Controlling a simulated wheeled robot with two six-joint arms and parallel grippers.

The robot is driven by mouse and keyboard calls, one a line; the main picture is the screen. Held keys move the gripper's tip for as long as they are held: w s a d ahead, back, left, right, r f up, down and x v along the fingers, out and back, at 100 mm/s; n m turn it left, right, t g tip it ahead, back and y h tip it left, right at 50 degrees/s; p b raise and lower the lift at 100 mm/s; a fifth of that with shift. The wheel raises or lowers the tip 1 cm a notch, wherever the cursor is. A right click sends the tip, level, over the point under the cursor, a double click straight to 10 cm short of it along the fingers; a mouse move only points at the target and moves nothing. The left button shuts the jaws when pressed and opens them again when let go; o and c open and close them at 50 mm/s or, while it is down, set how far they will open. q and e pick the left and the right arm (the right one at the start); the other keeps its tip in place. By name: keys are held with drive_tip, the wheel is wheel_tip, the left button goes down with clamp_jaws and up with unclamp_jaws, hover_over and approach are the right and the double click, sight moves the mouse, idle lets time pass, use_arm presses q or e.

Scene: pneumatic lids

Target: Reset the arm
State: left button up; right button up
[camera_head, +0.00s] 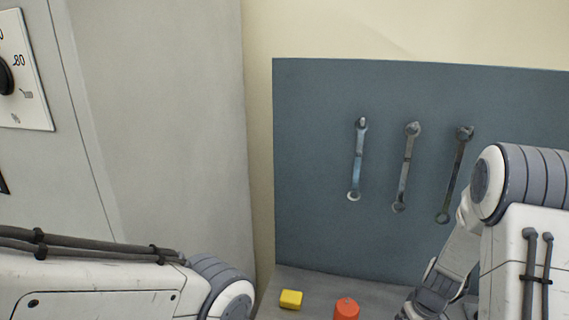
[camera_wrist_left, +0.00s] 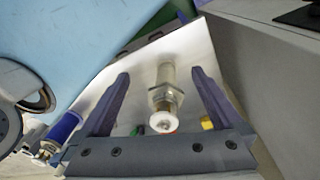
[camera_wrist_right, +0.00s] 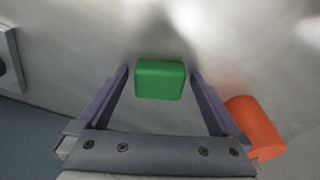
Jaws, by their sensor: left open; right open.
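My left gripper (camera_wrist_left: 160,74) is open in the left wrist view. A metal fitting with a hex collar and white tip (camera_wrist_left: 164,98) shows between its fingers, with visible gaps on both sides. My right gripper (camera_wrist_right: 160,74) is open in the right wrist view. A green block (camera_wrist_right: 160,80) appears between its fingertips, with gaps at its sides; I cannot tell the depth between them. In the head view my left arm crosses the lower left and its gripper is out of frame. My right arm reaches down at the right, its gripper partly cut off by the bottom edge.
A yellow block (camera_head: 291,299) and an orange cylinder (camera_head: 346,309) stand on the grey surface. The cylinder lies close to my right gripper's right finger (camera_wrist_right: 254,127). Three wrenches, including a left one (camera_head: 358,160), hang on a blue-grey panel (camera_head: 310,130). A grey cabinet (camera_head: 170,110) stands left.

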use_arm(q)
drive_tip(key=shift+r, duration=0.2)
use_arm(e)
drive_tip(key=shift+r, duration=2.15)
drive_tip(key=shift+f, duration=0.1)
